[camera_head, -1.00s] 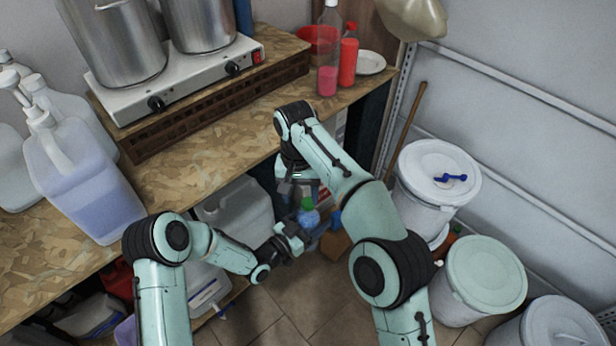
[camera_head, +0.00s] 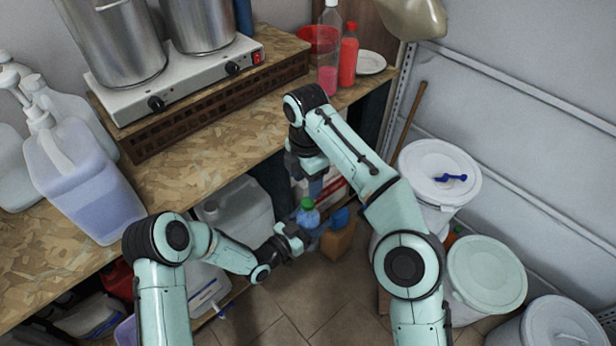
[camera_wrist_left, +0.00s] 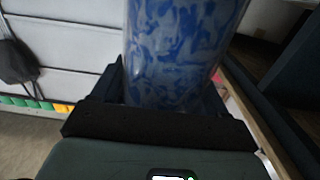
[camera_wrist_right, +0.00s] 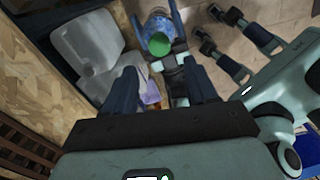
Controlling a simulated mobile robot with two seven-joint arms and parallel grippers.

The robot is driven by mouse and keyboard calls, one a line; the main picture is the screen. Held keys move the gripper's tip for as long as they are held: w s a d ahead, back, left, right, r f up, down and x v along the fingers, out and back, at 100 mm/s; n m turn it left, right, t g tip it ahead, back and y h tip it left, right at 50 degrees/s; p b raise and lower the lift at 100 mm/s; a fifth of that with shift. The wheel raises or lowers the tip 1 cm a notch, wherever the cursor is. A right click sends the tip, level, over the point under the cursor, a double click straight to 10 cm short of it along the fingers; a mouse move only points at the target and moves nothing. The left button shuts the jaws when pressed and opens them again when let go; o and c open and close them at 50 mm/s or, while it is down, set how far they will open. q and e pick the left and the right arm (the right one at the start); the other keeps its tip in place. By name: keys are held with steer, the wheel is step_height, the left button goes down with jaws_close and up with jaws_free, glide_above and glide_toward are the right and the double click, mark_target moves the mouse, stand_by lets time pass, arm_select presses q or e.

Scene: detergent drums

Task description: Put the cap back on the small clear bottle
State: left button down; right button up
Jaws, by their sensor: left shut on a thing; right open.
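The small clear bottle (camera_head: 307,219) has a bluish look and a green cap (camera_head: 306,204) at its top. My left gripper (camera_head: 318,228) is shut around the bottle and holds it off the floor, in front of the shelf. The bottle fills the upper middle of the left wrist view (camera_wrist_left: 180,50); its top is out of that frame. My right gripper (camera_head: 314,188) is open and empty, above the cap. In the right wrist view the green cap (camera_wrist_right: 159,44) sits on the bottle's mouth, beyond my open fingers and apart from them. Whether it is fully seated I cannot tell.
The wooden worktop (camera_head: 200,185) lies left of my arms. A white jerrycan (camera_head: 240,215) stands on the shelf below it. A cardboard box (camera_head: 338,240) is behind the bottle. White drums (camera_head: 437,175) stand at the right.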

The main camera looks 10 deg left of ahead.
mark_target(308, 202)
steer(key=shift+d+r+n, duration=0.15)
steer(key=shift+r+n, duration=0.05)
steer(key=shift+n, duration=0.8)
steer(key=shift+f, duration=4)
jaws_close()
steer(key=m, duration=0.4)
steer(key=shift+m, duration=0.4)
steer(key=m, duration=0.4)
steer(key=shift+m, duration=0.3)
steer(key=m, duration=0.4)
steer(key=shift+m, duration=0.4)
steer(key=m, duration=0.3)
steer(key=shift+m, duration=0.4)
